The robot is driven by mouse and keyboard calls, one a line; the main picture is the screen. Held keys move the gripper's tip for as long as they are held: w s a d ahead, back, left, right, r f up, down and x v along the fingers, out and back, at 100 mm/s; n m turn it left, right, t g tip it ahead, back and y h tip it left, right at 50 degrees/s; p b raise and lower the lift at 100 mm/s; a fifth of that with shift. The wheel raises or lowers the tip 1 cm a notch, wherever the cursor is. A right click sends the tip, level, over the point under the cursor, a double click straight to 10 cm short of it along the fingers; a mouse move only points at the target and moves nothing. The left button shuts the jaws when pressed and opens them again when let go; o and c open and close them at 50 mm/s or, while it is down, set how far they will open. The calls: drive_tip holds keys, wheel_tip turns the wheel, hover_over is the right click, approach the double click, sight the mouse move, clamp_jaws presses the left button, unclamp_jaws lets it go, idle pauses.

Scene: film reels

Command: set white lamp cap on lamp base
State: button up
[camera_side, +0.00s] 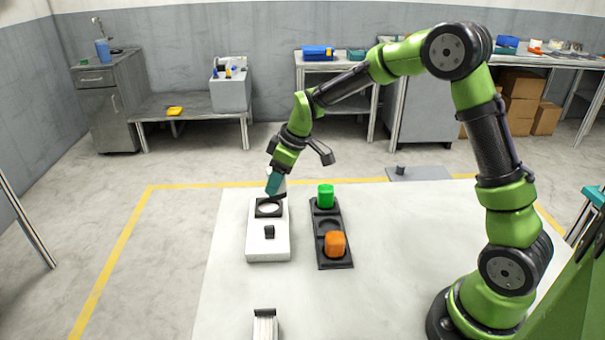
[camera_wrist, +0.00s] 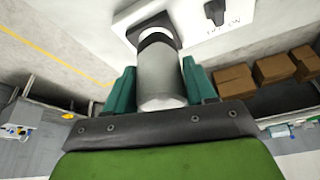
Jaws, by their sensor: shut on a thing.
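The white lamp cap (camera_wrist: 160,80) is a pale grey-white cylinder between the two teal fingers of my gripper (camera_wrist: 160,88) in the wrist view. My gripper is shut on it. In the side view my gripper (camera_side: 276,186) is tilted over the far end of the lamp base (camera_side: 268,245), and the cap is mostly hidden there. The lamp base is a white box with a dark square socket (camera_side: 268,208) holding a pale ring, and a black switch (camera_side: 269,232). In the wrist view the cap's far end is close to the socket on the base (camera_wrist: 207,42); I cannot tell if they touch.
A black rack (camera_side: 332,252) stands right of the base. It holds a green cap (camera_side: 325,196) and an orange cap (camera_side: 335,244), with an empty middle slot. A small grey-white block (camera_side: 265,325) is at the table's front. The table right of the rack is clear.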

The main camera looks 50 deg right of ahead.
drive_tip(key=shift+n, duration=0.6)
drive_tip(key=shift+w+x, duration=0.2)
drive_tip(key=shift+x, duration=1.05)
drive_tip(key=shift+w+x, duration=0.25)
drive_tip(key=shift+x, duration=0.95)
drive_tip(key=shift+f, duration=0.45)
drive_tip(key=o, duration=0.8)
drive_tip(key=shift+c, duration=0.2)
drive_tip(key=shift+v, duration=5.5)
drive_tip(key=shift+d, duration=0.15)
drive_tip(key=shift+f, duration=0.1)
